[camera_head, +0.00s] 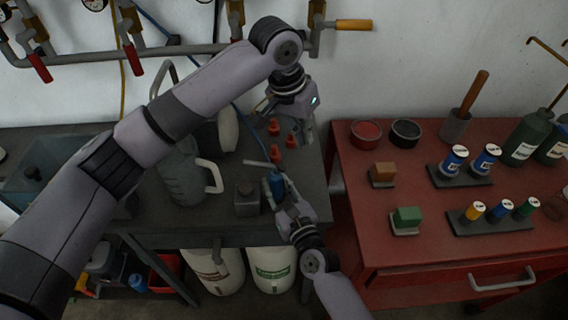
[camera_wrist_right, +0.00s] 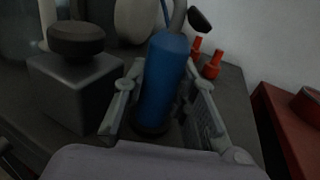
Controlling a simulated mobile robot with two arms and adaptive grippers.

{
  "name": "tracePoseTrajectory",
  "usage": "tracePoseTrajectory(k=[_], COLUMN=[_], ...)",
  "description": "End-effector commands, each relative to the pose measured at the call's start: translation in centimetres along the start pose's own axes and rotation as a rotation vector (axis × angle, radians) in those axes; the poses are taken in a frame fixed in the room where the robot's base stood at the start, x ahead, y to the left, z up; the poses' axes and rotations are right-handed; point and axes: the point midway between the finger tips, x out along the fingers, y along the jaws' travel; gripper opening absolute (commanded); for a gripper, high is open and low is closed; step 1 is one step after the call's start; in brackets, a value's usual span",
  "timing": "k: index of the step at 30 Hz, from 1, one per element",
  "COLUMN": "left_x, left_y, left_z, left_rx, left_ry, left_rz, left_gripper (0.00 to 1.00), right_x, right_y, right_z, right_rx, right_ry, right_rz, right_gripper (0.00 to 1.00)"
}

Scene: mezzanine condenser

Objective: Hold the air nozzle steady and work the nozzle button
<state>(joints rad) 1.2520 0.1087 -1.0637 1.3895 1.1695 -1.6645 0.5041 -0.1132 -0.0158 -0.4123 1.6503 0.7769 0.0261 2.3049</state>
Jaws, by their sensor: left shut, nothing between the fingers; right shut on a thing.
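The air nozzle (camera_head: 276,186) has a blue handle and a grey spout. It stands near the right end of the dark bench. In the right wrist view its blue body (camera_wrist_right: 166,80) leans slightly, between the fingers. My right gripper (camera_head: 283,200) is shut on the blue body; its fingers (camera_wrist_right: 160,105) lie on both sides of it. A dark tip shows at the top of the nozzle (camera_wrist_right: 199,19); I cannot make out the button for certain. My left gripper (camera_head: 306,138) is shut and empty, pointing down above and behind the nozzle, apart from it.
A grey block with a dark knob (camera_head: 247,198) stands just left of the nozzle. Orange-red cones (camera_head: 291,141) stand behind it. A grey jug (camera_head: 183,178) is farther left. The red cart (camera_head: 350,185) is to the right, across a gap. Pipes with valves run along the wall.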

Motion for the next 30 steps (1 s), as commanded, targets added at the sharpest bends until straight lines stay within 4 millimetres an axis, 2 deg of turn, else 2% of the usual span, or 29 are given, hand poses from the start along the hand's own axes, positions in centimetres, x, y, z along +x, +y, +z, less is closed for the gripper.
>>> tracePoseTrajectory(k=[8, 9, 19, 30], left_x=[0.02, 0.02, 0.02, 0.02], left_y=[-0.01, -0.01, -0.02, -0.02], left_z=[0.01, 0.01, 0.01, 0.01], left_rx=[0.000, 0.000, 0.000, 0.000], left_ry=[0.000, 0.000, 0.000, 0.000], left_rz=[0.000, 0.000, 0.000, 0.000], left_gripper=[0.00, 0.00, 0.00, 0.00], right_x=[-0.01, -0.01, 0.00, -0.20], right_y=[0.01, 0.01, 0.04, 0.10], right_z=[-0.03, -0.03, -0.01, -0.05], right_rx=[0.000, 0.000, 0.000, 0.000], right_ry=[0.001, 0.001, 0.000, 0.001], right_rz=[0.000, 0.000, 0.001, 0.002], right_gripper=[0.00, 0.27, 0.49, 0.49])
